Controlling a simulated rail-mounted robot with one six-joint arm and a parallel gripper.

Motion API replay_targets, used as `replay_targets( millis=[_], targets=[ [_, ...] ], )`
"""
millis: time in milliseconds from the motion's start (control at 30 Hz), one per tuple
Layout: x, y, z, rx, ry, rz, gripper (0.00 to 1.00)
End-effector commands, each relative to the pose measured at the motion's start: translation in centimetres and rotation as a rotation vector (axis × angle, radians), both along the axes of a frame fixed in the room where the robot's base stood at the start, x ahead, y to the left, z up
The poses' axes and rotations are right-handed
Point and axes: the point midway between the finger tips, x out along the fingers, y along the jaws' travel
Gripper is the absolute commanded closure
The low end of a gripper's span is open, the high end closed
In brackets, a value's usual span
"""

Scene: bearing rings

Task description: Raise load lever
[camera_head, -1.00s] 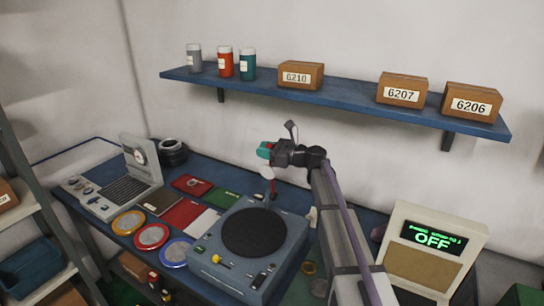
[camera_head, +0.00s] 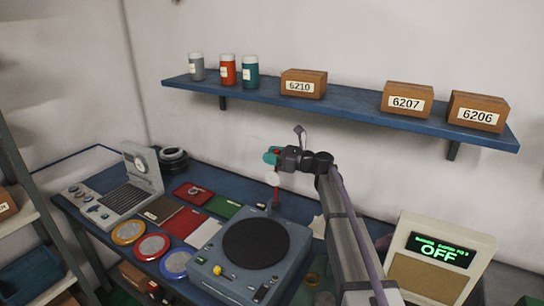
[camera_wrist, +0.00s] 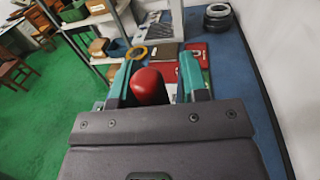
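The blue-grey machine (camera_head: 214,254) with a black round plate (camera_head: 255,243) stands on the bench. I take this to be the load lever. My gripper (camera_head: 270,157), with teal fingers, is just above it. In the wrist view a red rounded knob (camera_wrist: 150,86) shows between the two fingers of my gripper (camera_wrist: 158,78), closer to the left one. A gap shows on the right, so the fingers look open. Whether they touch the knob is unclear.
A display (camera_head: 440,252) at right reads OFF. Left of the machine lie coloured ring trays (camera_head: 152,247), red and green flat cases and a grey instrument (camera_head: 112,200). A blue wall shelf (camera_head: 350,109) with boxes and jars is behind and above my arm.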

Motion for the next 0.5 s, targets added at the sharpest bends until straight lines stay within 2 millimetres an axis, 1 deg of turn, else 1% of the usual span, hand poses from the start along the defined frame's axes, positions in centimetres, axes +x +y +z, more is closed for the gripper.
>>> replay_targets(
  millis=[33,100,333,433,500],
  targets=[
    [0.0,0.0,0.0,0.0,0.0,0.0,0.54],
    [0.0,0.0,0.0,0.0,-0.001,0.001,0.49],
    [-0.1,-0.1,0.0,-0.001,-0.002,0.001,0.49],
    [-0.6,-1.1,0.0,-0.001,-0.002,-0.001,0.49],
    [-1.2,-2.4,0.0,-0.001,-0.002,-0.001,0.49]
  ],
)
